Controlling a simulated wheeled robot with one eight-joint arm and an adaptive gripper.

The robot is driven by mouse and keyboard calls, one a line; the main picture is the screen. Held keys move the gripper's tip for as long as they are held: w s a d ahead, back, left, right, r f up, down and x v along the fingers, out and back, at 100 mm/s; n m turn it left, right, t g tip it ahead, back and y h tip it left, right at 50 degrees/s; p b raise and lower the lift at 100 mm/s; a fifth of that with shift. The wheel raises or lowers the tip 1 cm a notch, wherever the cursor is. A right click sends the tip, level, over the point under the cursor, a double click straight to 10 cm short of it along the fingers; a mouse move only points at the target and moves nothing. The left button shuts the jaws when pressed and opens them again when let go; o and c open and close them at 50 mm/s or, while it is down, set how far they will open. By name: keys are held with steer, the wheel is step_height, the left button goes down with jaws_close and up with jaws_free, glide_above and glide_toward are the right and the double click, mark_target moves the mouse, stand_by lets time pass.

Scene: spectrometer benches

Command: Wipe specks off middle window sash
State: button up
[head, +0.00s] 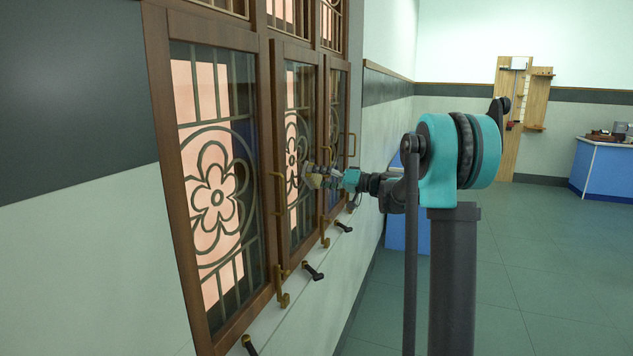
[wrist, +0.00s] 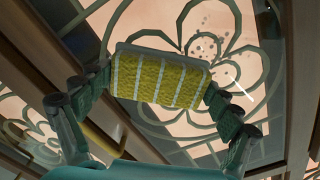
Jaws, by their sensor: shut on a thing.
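My gripper (head: 322,178) is shut on a yellow sponge (wrist: 160,80) with white stripes, held across between both fingers in the wrist view. In the head view the sponge (head: 313,181) is small, in front of the middle window sash (head: 291,205). The sash has a brown wooden frame and a flower-patterned grille over its pane. Several small grey specks (wrist: 205,46) show on the pane inside the flower, just above and right of the sponge in the wrist view. I cannot tell whether the sponge touches the glass.
A left sash (head: 215,200) and a right sash (head: 337,140) flank the middle one. Brass handles (head: 279,192) stick out from the frames. Dark-gripped latches (head: 314,271) stand along the sill. Blue-sided benches (head: 603,171) stand at the far right. The floor to the right is clear.

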mark_target(313, 178)
steer(key=shift+a+r, duration=0.1)
steer(key=shift+r, duration=0.35)
steer(key=shift+s+a, duration=0.45)
steer(key=shift+s, duration=0.45)
steer(key=shift+s+a, duration=0.4)
steer(key=shift+s, duration=0.45)
steer(key=shift+s+a, duration=0.35)
steer(key=shift+s, duration=0.7)
steer(key=shift+s+a, duration=0.4)
steer(key=shift+s, duration=0.65)
steer(key=shift+s+a, duration=0.35)
steer(key=shift+s, duration=0.7)
steer(key=shift+c, duration=0.5)
steer(key=shift+s+r, duration=0.1)
steer(key=shift+r, duration=0.55)
steer(key=shift+c, duration=0.3)
steer(key=shift+r, duration=0.1)
steer(key=shift+c, duration=0.7)
steer(key=shift+w+d+r, duration=0.1)
steer(key=shift+w+d, duration=0.15)
steer(key=shift+w, duration=0.3)
steer(key=shift+w+d, duration=0.6)
steer(key=shift+w, duration=0.9)
steer(key=shift+w+d, duration=0.65)
steer(key=shift+w, duration=0.8)
steer(key=shift+w+d, duration=0.6)
steer(key=shift+w, duration=0.9)
